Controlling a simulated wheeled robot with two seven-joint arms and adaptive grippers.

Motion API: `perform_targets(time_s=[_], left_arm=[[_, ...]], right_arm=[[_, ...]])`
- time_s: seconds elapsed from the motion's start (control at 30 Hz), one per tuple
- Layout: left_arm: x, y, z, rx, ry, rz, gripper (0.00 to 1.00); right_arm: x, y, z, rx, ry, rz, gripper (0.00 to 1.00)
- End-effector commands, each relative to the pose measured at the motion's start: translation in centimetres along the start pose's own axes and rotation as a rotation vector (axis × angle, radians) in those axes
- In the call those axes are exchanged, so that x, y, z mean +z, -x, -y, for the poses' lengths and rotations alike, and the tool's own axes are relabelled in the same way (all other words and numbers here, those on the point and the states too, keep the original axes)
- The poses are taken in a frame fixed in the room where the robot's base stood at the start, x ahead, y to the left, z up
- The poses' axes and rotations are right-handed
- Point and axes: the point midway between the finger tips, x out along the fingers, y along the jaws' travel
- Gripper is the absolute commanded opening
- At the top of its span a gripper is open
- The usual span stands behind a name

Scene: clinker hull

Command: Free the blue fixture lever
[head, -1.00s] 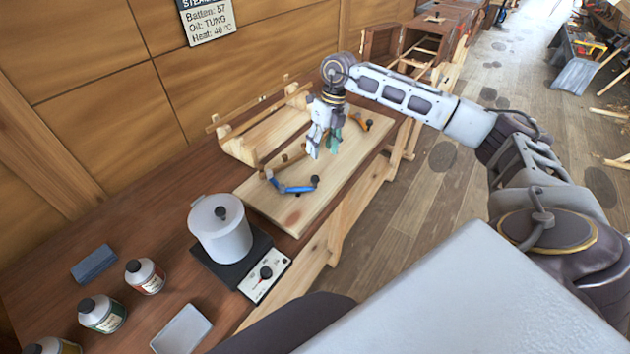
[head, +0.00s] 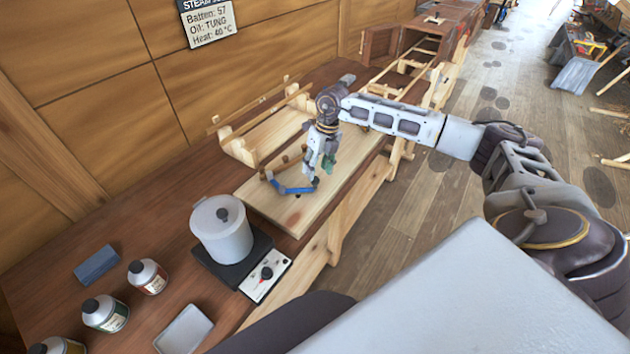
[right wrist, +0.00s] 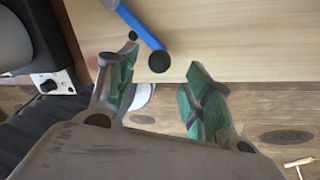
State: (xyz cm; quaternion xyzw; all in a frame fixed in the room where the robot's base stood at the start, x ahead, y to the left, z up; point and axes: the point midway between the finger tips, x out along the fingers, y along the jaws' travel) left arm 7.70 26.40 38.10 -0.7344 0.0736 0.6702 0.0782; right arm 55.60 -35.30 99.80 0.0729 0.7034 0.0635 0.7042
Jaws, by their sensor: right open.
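The blue fixture lever (head: 292,188) lies on the pale wooden board (head: 262,208), with a dark knob at its right end close to my right gripper. It also shows in the right wrist view (right wrist: 142,26), its dark round knob just beyond and between the fingertips. My right gripper (head: 317,176) points down over the board by the lever's knob end. In the right wrist view its green-padded fingers (right wrist: 163,80) are spread wide with nothing between them. My left gripper is not in view.
A wooden cradle (head: 240,151) stands behind the board. A white pot (head: 222,236) on a dark hotplate (head: 236,268) stands at the near left. Several bottles, a blue block (head: 96,264) and a grey tray (head: 183,330) are farther left.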

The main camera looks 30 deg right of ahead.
Motion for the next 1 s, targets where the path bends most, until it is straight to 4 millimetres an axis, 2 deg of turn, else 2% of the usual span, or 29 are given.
perform_targets(time_s=[0.2, 0.5, 0.9, 0.93, 1.0], left_arm=[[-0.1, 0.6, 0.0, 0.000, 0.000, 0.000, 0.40], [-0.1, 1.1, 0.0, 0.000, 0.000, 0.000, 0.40], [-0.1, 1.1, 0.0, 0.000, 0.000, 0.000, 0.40], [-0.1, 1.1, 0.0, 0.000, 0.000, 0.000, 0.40], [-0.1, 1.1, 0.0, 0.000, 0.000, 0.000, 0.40]], right_arm=[[-0.1, -2.9, -0.1, 0.000, 0.000, -0.002, 0.51], [0.0, -5.7, 0.0, 0.000, 0.000, -0.001, 0.51], [0.0, -6.2, 0.0, 0.000, 0.000, 0.000, 0.51], [0.0, -6.2, 0.0, 0.000, 0.000, 0.000, 0.49], [0.0, -6.2, 0.0, 0.000, 0.000, 0.000, 0.40]])
